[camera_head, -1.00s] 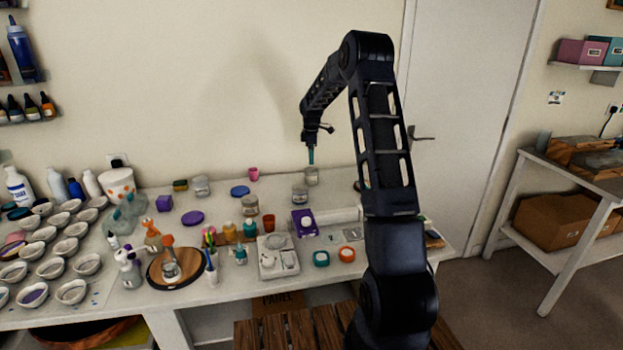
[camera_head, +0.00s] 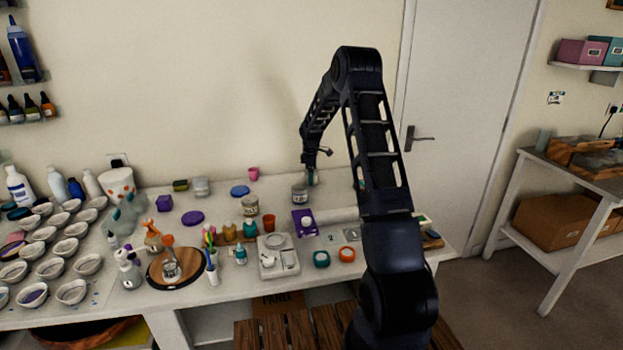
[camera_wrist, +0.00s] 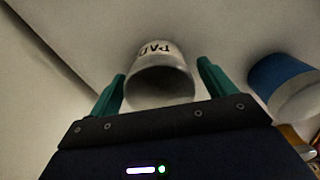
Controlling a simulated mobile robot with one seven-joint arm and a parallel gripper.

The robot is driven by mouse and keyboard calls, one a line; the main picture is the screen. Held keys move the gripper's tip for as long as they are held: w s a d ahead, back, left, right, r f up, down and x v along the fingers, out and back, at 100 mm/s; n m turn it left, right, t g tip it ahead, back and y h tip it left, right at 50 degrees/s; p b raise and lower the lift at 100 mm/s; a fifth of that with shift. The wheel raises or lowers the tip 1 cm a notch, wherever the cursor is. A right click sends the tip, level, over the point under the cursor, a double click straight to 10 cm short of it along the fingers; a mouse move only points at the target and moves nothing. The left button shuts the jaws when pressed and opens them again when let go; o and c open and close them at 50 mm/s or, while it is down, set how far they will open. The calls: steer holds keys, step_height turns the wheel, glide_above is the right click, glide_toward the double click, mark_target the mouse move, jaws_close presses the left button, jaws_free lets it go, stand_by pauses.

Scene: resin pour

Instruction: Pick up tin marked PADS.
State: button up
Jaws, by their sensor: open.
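The tin marked PADS (camera_wrist: 160,75) is a pale grey-white cylinder; the letters "PAD" show on its side in the wrist view. It lies between the two teal fingers of my gripper (camera_wrist: 161,72), which are open with a gap on each side of it. In the head view my gripper (camera_head: 312,178) is low over the back of the bench, near the wall, and mostly covers this tin.
A blue and white container (camera_wrist: 285,85) stands close to the right finger in the wrist view. In the head view another tin (camera_head: 300,194) stands just left of my gripper. A blue disc (camera_head: 240,191) and a pink cup (camera_head: 253,174) are further left.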

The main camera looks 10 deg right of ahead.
steer(key=shift+f, duration=0.4)
steer(key=c, duration=1.3)
steer(key=shift+o, duration=0.2)
steer(key=shift+r, duration=0.1)
